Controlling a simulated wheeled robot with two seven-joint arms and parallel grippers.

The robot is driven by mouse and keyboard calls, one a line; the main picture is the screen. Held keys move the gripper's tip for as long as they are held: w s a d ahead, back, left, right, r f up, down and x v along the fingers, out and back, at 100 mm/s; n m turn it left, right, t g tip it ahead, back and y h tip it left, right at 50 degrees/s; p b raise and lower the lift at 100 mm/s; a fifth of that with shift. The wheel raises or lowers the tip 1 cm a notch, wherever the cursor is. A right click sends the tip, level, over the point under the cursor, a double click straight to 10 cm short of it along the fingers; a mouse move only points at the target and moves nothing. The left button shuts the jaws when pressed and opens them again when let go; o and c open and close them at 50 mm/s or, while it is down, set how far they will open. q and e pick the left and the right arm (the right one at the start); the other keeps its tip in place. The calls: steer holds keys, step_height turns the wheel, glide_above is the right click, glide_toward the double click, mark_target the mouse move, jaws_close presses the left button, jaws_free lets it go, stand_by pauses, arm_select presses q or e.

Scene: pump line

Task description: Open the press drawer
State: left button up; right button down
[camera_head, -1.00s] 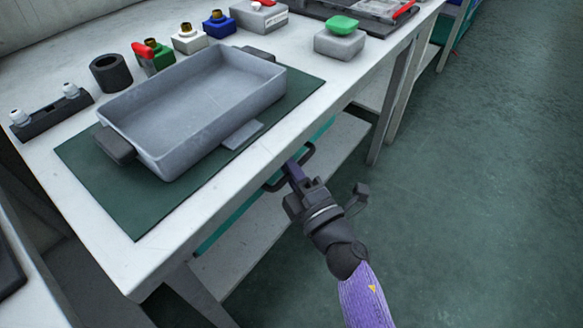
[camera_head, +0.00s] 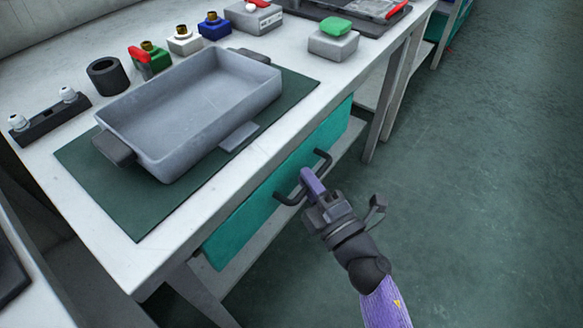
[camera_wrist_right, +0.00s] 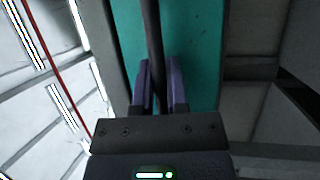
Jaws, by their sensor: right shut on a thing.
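The teal press drawer (camera_head: 244,226) sits under the front edge of the workbench, and its front sticks out a little past the tabletop edge. A black bar handle (camera_head: 322,161) runs along its front. My right gripper (camera_head: 308,180) is shut on the handle near its middle. In the right wrist view the black handle (camera_wrist_right: 153,40) passes between the two purple fingers (camera_wrist_right: 160,85), with the teal front (camera_wrist_right: 190,40) behind it. The drawer's inside is hidden. My left gripper is not in view.
On the workbench (camera_head: 150,255) a grey tray (camera_head: 190,105) stands on a dark green mat (camera_head: 150,215). Several small valves, a black ring (camera_head: 108,77) and a green-topped block (camera_head: 333,40) stand behind and beside it. The floor (camera_head: 470,200) to the right is clear.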

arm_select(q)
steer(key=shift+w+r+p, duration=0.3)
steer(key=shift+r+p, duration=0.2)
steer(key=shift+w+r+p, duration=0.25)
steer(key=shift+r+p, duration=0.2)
arm_select(e)
steer(key=s+d, duration=1.1)
steer(key=d, duration=0.4)
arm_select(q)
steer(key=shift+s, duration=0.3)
arm_select(e)
steer(key=c, duration=0.6)
jaws_free()
steer(key=shift+c, duration=0.2)
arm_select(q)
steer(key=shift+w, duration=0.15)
